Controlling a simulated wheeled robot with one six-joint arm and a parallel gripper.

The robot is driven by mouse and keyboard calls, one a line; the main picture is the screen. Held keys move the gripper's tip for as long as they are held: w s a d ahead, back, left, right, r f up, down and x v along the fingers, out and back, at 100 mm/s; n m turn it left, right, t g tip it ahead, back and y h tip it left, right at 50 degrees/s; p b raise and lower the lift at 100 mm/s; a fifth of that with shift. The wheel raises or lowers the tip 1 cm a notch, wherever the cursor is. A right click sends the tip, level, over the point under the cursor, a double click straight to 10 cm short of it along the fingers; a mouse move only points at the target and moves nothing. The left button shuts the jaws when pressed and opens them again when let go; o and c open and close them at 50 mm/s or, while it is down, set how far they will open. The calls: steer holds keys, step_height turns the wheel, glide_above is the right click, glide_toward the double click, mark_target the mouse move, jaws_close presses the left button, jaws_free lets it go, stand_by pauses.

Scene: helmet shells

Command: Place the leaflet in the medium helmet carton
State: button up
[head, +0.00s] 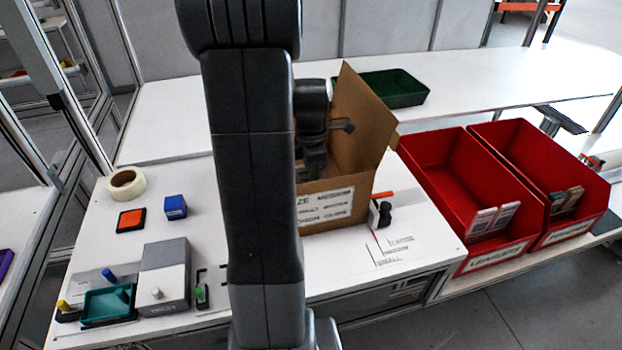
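The open cardboard helmet carton (345,206) stands on the white bench, its flaps up and its front label reading size medium. My gripper (314,166) points down at the carton's opening, behind its front wall and partly behind my own arm. Its fingertips are hard to make out, so I cannot tell whether they are open or hold a leaflet. Several leaflets (493,219) stand at the front of the left red bin (437,168), whose label seems to read leaflets. The inside of the carton is mostly hidden.
A second red bin (570,185) with small packets stands to the right. A green tray (393,88) lies behind the carton. Tape (126,184), a blue block (175,207), a grey box (164,277) and a teal tray (107,304) are on the left. A tape dispenser (380,214) stands beside the carton.

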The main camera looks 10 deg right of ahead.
step_height(320, 180, up, 10)
steer(key=shift+f, duration=0.1)
